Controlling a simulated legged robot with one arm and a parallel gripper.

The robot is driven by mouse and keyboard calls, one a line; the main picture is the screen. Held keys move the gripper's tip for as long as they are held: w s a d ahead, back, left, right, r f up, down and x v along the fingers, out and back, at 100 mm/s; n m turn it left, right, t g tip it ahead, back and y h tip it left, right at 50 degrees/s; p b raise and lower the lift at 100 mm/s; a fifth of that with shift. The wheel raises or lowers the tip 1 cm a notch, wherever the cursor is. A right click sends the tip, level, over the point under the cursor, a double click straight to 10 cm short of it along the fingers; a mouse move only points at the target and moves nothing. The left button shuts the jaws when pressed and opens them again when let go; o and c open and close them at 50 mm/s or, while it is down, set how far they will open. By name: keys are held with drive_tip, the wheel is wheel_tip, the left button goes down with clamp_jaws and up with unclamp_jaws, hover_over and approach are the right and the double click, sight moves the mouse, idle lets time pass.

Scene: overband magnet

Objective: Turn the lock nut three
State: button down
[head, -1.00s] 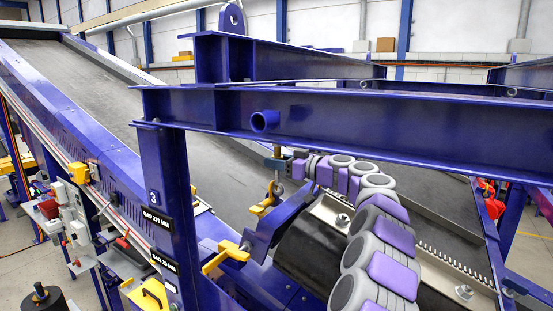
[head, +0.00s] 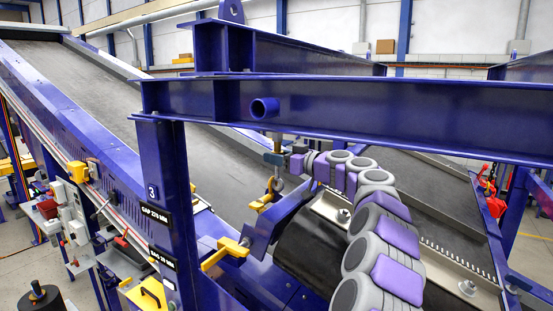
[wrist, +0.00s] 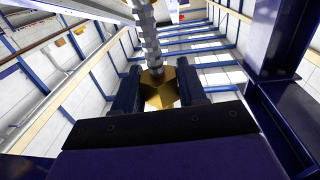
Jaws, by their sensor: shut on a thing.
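A gold-coloured hex nut (wrist: 160,92) sits on a grey threaded rod (wrist: 148,40) in the wrist view. My gripper (wrist: 160,85) is shut on it, with one dark finger on each side. The rod runs on from the nut toward the top of the view. In the head view my grey and purple arm reaches up to the rod (head: 277,142) under the blue beam. The nut is too small there to make out clearly.
The blue beam (head: 370,115) crosses just above my arm. The sloping belt (head: 110,95) lies behind. A dark roller (head: 310,250) is beside my arm.

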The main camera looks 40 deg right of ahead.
drive_tip(key=shift+f+m+h+b, duration=0.1)
drive_tip(key=shift+m+h+b, duration=0.6)
drive_tip(key=shift+h+b, duration=0.65)
drive_tip(key=shift+m+t+b, duration=0.3)
drive_tip(key=shift+b, duration=0.25)
drive_tip(key=shift+m+h+b, duration=0.8)
drive_tip(key=shift+h+b, duration=0.55)
drive_tip(key=shift+h, duration=0.1)
drive_tip(key=shift+m+h+b, duration=0.3)
drive_tip(key=shift+m+h, duration=0.3)
drive_tip(key=shift+h, duration=0.3)
